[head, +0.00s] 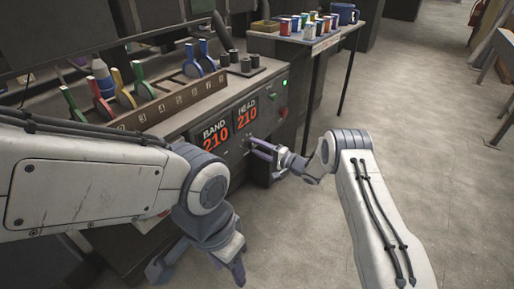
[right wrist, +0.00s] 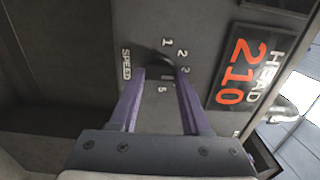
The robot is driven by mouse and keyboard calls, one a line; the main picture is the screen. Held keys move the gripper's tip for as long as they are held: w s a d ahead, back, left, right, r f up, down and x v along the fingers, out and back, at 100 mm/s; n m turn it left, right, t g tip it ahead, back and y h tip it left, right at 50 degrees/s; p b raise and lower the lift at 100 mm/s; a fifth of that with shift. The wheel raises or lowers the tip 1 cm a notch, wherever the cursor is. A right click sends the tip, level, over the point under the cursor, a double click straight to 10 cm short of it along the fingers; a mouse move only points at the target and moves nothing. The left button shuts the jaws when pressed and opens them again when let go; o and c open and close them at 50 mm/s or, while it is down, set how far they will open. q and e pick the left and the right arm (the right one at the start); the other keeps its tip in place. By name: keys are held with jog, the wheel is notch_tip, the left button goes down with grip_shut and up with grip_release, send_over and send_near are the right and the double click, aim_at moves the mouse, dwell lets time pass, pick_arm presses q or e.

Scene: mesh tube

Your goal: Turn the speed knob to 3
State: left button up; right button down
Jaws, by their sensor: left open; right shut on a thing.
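The speed knob (right wrist: 157,62) is small and dark, on the grey front panel beside the printed word SPEED. The numbers 1, 2, 3 and 5 show around it in the right wrist view. My right gripper (right wrist: 160,76) is shut on the knob, with a purple finger on each side. In the head view my right gripper (head: 256,146) is at the panel below the HEAD display and hides the knob there. Which number the knob points at I cannot tell. My left gripper (head: 200,268) is open and empty, low in front of the console.
The BAND display (head: 215,134) and the HEAD display (head: 246,112) both read 210. Coloured levers (head: 122,90) stand on the console top. A green light (head: 285,83) and a red button (head: 283,112) are on the panel's right. A side table (head: 322,42) holds cans.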

jog(key=shift+f, duration=0.15)
jog(key=shift+c, duration=1.8)
grip_release()
jog(key=p+v, duration=0.2)
jog(key=v, duration=0.8)
jog(key=shift+s+d, duration=0.2)
jog(key=shift+d, duration=0.05)
